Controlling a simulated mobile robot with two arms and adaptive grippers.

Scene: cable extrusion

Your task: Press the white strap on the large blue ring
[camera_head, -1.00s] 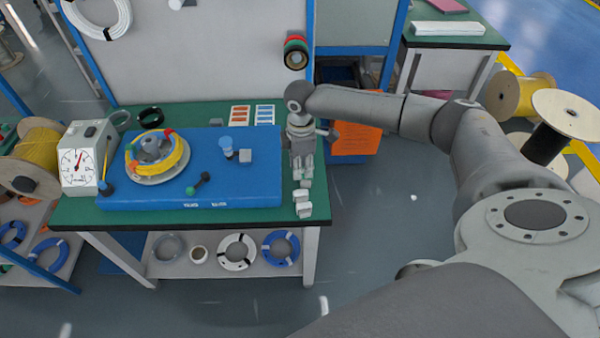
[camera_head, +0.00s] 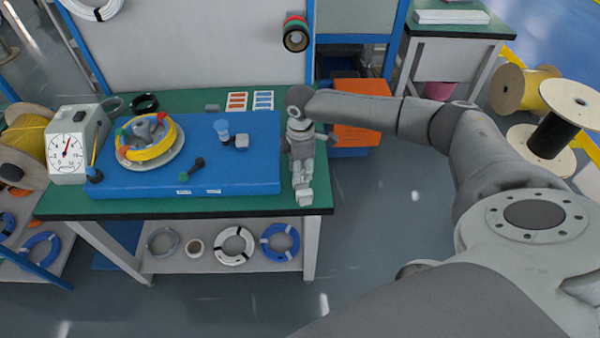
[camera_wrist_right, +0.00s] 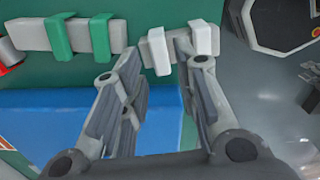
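My right gripper (camera_head: 304,194) is over the right end of the workbench, pointing down; in the right wrist view its fingers (camera_wrist_right: 157,60) are spread apart. Two white straps, one left (camera_wrist_right: 160,52) and one right (camera_wrist_right: 204,38), sit on a short pale bar beyond the fingers. The left strap appears between the fingertips; contact cannot be told. A blue ring (camera_head: 281,257) with pale marks lies on the shelf under the bench. Another blue ring (camera_head: 42,253) lies on the left rack. Which one is the large ring cannot be told. My left gripper is not in view.
A bar with green straps (camera_wrist_right: 78,36) lies beside the white ones. A blue platform (camera_head: 240,180) on the bench holds a yellow coil (camera_head: 152,150). A gauge (camera_head: 68,158) stands at its left. A white ring (camera_head: 234,265) is on the shelf. Clear floor lies right of the bench.

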